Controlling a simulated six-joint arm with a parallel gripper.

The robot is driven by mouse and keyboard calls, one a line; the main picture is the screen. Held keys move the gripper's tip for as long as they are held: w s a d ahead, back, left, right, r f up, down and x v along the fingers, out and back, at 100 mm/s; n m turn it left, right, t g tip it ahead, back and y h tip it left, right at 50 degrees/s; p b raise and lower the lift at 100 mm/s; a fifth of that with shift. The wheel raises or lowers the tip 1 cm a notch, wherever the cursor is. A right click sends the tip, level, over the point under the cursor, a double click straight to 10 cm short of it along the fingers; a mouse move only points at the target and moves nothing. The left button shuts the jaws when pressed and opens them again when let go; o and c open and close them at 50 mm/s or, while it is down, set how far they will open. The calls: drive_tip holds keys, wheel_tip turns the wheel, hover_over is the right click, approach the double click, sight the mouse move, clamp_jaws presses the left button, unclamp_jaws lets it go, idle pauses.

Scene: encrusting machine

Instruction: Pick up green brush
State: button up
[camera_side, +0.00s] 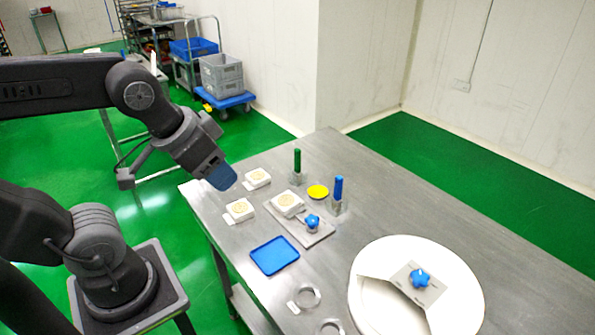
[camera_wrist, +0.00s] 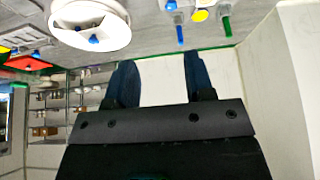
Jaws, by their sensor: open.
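The green brush (camera_side: 297,160) stands upright in a small metal holder (camera_side: 297,178) at the back of the steel table. It also shows at the top right of the wrist view (camera_wrist: 226,27). A blue brush (camera_side: 338,188) stands in its own holder to the right, and shows in the wrist view (camera_wrist: 180,34). My gripper (camera_side: 221,178) is up at the table's left end, left of the green brush and apart from it. In the wrist view my gripper (camera_wrist: 160,72) has its two blue fingers spread with nothing between them.
A yellow disc (camera_side: 318,192) lies between the brushes. White moulds (camera_side: 240,210), a plate with a blue knob (camera_side: 312,222) and a blue tray (camera_side: 274,255) lie in front. A large white round part (camera_side: 375,300) is at the right. The table's back right is clear.

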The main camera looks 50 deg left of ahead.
drive_tip(key=w+a+r+n+y, duration=0.1)
drive_tip(key=w+a+n, duration=0.25)
drive_tip(key=w, duration=0.65)
drive_tip(key=n+g+y, duration=0.3)
drive_tip(key=n, duration=0.4)
approach(298, 154)
drive_tip(key=x, duration=0.7)
drive_tip(key=shift+s+a+r, duration=0.1)
drive_tip(key=shift+s+a, duration=0.15)
drive_tip(key=shift+s, duration=0.05)
drive_tip(key=shift+w+d+x, duration=0.15)
drive_tip(key=shift+x, duration=1.3)
drive_tip(key=shift+w+d+x, duration=0.15)
drive_tip(key=shift+x, duration=1.35)
clamp_jaws()
